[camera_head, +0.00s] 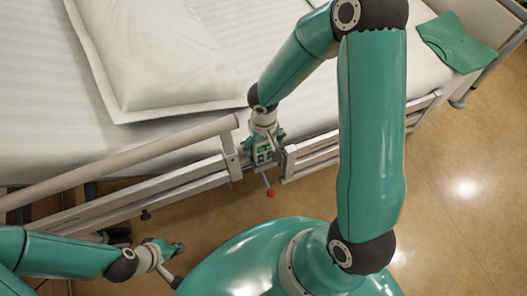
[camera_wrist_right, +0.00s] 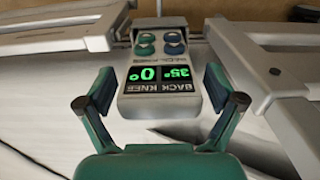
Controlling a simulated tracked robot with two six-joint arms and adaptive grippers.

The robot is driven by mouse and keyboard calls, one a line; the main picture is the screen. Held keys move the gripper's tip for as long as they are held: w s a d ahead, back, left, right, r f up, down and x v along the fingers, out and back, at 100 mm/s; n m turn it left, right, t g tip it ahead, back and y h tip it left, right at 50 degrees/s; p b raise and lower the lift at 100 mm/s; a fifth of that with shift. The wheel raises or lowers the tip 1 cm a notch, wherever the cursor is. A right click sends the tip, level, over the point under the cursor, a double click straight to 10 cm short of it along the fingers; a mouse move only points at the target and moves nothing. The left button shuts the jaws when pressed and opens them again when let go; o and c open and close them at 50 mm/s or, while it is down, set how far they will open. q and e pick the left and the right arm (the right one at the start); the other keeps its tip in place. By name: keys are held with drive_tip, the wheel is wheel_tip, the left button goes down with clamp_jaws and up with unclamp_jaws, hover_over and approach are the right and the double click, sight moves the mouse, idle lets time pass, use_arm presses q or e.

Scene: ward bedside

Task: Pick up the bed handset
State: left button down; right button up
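The bed handset (camera_head: 264,154) is a grey box hanging at the bed's side rail, with a green lit display and round buttons. In the right wrist view the handset (camera_wrist_right: 160,70) fills the middle, its display text upside down, reading BACK 35° and KNEE 0°. My right gripper (camera_wrist_right: 160,95) is open, with one finger on each side of the handset and a small gap at each side. In the head view the right gripper (camera_head: 264,143) partly hides the handset. My left gripper (camera_head: 176,264) is low at the left, open and empty, away from the handset.
The bed's side rails (camera_head: 130,157) run along both sides of the handset. A red knob (camera_head: 270,193) on a rod hangs just below it. A white pillow (camera_head: 150,50) and a green folded cloth (camera_head: 457,42) lie on the bed. The floor (camera_head: 465,180) at right is clear.

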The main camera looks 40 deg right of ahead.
drive_tip(key=c, duration=1.5)
drive_tip(key=shift+r, duration=0.15)
